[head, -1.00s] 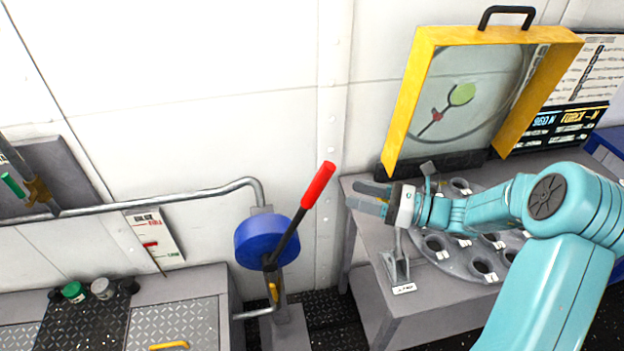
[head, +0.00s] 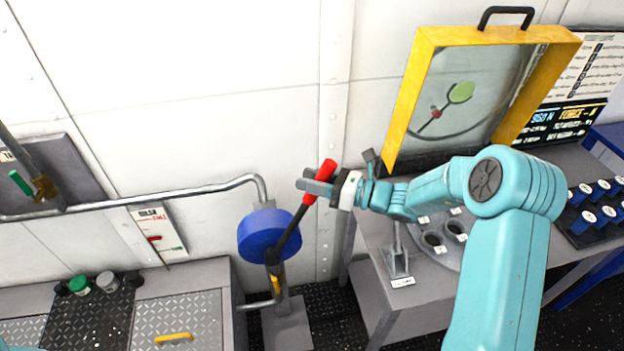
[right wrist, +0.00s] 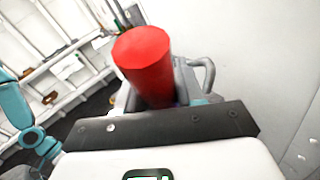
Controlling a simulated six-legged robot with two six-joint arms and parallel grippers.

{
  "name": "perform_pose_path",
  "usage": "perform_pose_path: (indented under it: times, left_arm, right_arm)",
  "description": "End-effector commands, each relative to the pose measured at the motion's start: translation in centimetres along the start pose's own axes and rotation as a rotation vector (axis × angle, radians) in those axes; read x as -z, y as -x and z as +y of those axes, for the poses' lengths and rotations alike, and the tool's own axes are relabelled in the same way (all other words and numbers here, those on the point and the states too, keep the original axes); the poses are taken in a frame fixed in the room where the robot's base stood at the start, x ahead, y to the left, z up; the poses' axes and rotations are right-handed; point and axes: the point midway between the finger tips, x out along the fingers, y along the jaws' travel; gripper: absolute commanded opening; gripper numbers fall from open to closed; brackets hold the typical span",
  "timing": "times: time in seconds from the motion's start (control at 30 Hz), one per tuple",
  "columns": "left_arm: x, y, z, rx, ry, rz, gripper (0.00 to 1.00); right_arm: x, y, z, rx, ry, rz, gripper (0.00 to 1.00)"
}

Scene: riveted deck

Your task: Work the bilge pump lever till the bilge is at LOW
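The bilge pump has a blue round body (head: 262,236) on a grey stand. Its dark lever (head: 290,238) tilts up to the right and ends in a red grip (head: 326,170). My right gripper (head: 313,181) is at the red grip, with one finger on each side of it. How tightly they close is unclear. The bilge gauge (head: 157,231) is a white wall plate with a red pointer about midway, above the green mark. My left gripper is out of view.
A grey pipe (head: 150,197) runs along the wall to the pump. A grey bench (head: 375,302) with a round socketed plate and a yellow-framed screen (head: 404,95) stand at right. A low deck box (head: 205,278) stands left of the pump.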

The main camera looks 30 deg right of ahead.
Motion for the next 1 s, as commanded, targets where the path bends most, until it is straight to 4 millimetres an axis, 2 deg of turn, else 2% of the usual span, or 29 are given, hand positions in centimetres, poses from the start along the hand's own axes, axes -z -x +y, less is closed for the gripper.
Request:
perform_pose_path:
  times: [0.03,0.1,0.3,0.47,0.67,1.0]
  left_arm:
    - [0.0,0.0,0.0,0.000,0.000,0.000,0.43]
    - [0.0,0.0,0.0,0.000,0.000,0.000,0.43]
    - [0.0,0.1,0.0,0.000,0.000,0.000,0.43]
    - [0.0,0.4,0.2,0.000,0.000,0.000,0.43]
    - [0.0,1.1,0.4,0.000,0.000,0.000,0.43]
    - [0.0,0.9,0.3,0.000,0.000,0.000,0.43]
  right_arm:
    - [0.0,0.0,0.0,0.000,0.000,0.000,0.19]
    - [0.0,0.0,0.0,0.000,0.000,0.000,0.00]
    - [-0.1,-0.2,0.2,0.000,0.004,0.005,0.00]
    - [-0.6,-1.2,1.0,0.006,0.026,0.038,0.00]
    - [-1.4,-4.3,3.2,0.025,0.090,0.135,0.00]
    - [-0.6,-12.4,8.1,0.085,0.252,0.389,0.00]
